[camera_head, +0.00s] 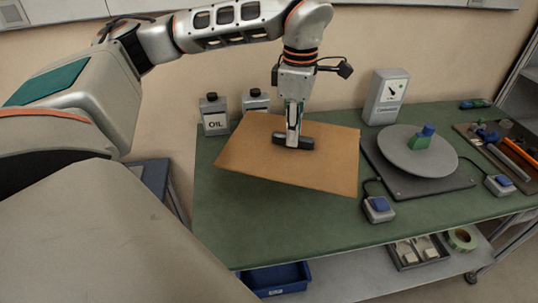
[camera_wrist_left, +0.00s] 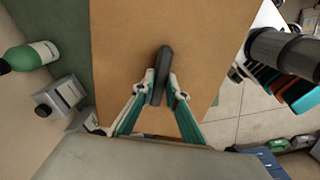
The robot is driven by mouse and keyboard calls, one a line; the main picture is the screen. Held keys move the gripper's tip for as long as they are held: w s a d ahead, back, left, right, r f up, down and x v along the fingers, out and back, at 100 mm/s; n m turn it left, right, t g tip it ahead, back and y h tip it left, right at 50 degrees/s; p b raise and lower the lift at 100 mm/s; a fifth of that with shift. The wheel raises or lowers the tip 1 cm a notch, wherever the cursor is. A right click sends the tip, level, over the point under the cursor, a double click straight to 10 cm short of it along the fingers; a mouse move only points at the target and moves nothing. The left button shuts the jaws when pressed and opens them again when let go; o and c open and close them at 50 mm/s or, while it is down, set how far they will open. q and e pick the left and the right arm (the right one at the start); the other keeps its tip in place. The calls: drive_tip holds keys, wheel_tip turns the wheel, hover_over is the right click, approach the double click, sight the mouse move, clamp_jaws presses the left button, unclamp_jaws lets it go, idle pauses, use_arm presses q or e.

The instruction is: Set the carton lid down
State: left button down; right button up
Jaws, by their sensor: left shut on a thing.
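The carton lid (camera_head: 325,166) is a flat brown board with a dark bar handle (camera_head: 301,142) at its middle. It is tilted a little and seems to hang above the green workbench (camera_head: 225,237). My left gripper (camera_head: 292,137) comes down from above and is shut on the handle. In the left wrist view the lid (camera_wrist_left: 200,50) fills the middle, and the two fingertips (camera_wrist_left: 162,82) pinch the dark handle (camera_wrist_left: 162,68) between them. The bench surface under the lid is hidden. My right gripper is not in view.
Oil cans (camera_head: 213,115) stand behind the lid. A grey turntable (camera_head: 405,165) with green and blue parts, a gauge box (camera_head: 387,95) and blue-button switches (camera_head: 378,208) lie to the right. The bench's front left is clear. A blue bin (camera_head: 275,281) sits below.

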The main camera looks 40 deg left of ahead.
use_arm(q)
drive_tip(key=n, duration=0.1)
drive_tip(key=a+r+n, duration=0.1)
drive_tip(key=n, duration=0.1)
drive_tip(key=r+n, duration=0.1)
drive_tip(key=shift+s+a+r+n, duration=0.2)
drive_tip(key=shift+a+r+n, duration=0.05)
drive_tip(key=shift+a+n, duration=0.05)
drive_tip(key=shift+n, duration=0.3)
wheel_tip(320, 180, down, 20)
drive_tip(key=shift+r, duration=0.1)
drive_tip(key=shift+b, duration=0.3)
drive_tip(key=c, duration=2)
unclamp_jaws()
